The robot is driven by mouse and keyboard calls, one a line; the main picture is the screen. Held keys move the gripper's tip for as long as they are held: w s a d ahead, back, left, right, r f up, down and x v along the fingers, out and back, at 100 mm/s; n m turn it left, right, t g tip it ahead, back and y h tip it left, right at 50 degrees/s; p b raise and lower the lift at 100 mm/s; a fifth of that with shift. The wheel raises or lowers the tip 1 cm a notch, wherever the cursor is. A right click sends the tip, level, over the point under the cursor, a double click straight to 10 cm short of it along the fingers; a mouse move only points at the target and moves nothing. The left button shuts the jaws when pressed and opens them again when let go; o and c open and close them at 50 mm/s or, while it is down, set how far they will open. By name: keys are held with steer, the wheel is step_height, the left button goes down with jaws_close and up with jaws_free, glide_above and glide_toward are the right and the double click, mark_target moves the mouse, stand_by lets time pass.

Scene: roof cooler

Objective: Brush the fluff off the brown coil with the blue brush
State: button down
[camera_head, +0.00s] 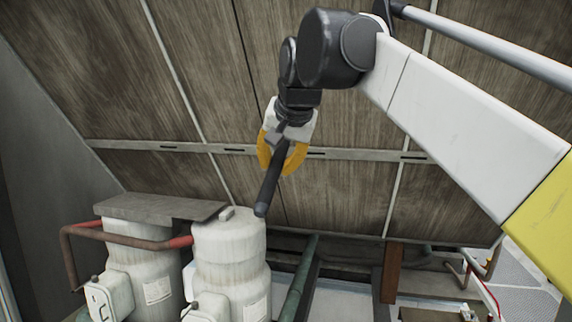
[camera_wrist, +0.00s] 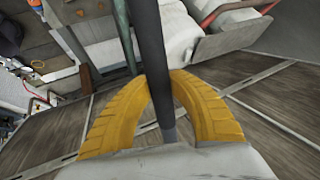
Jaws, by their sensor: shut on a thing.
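The brown coil (camera_head: 330,110) is a large slanted wall of streaked brown panels behind my arm, split by pale metal strips. It also shows in the wrist view (camera_wrist: 270,115). No clear fluff can be told on it. My gripper (camera_head: 276,166) has yellow fingers, which are shut on a dark rod-like handle (camera_head: 267,190). The handle points down and slightly left in the head view, in front of the coil. It runs up the middle of the wrist view (camera_wrist: 150,45). No blue bristles show on it, so I cannot tell if it is the blue brush.
Two white tanks (camera_head: 230,258) with red-brown pipes (camera_head: 125,238) stand at lower left, close below the handle's end. A grey plate (camera_head: 160,207) lies over the left one. Green pipes (camera_head: 298,285) and a brown post (camera_head: 391,272) stand to the right.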

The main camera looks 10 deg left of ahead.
steer(key=shift+s+f, duration=0.35)
steer(key=shift+s, duration=0.15)
steer(key=shift+r, duration=0.1)
steer(key=s+r+p, duration=0.2)
steer(key=r, duration=0.1)
steer(key=r+p, duration=0.1)
steer(key=shift+s+a+r, duration=0.15)
steer(key=shift+s+r, duration=0.15)
steer(key=shift+s, duration=0.1)
steer(key=s+r, duration=0.1)
steer(key=r, duration=0.1)
steer(key=s+r, duration=0.1)
steer(key=r, duration=0.1)
steer(key=shift+s+a, duration=0.15)
steer(key=shift+s, duration=0.15)
steer(key=shift+f, duration=0.1)
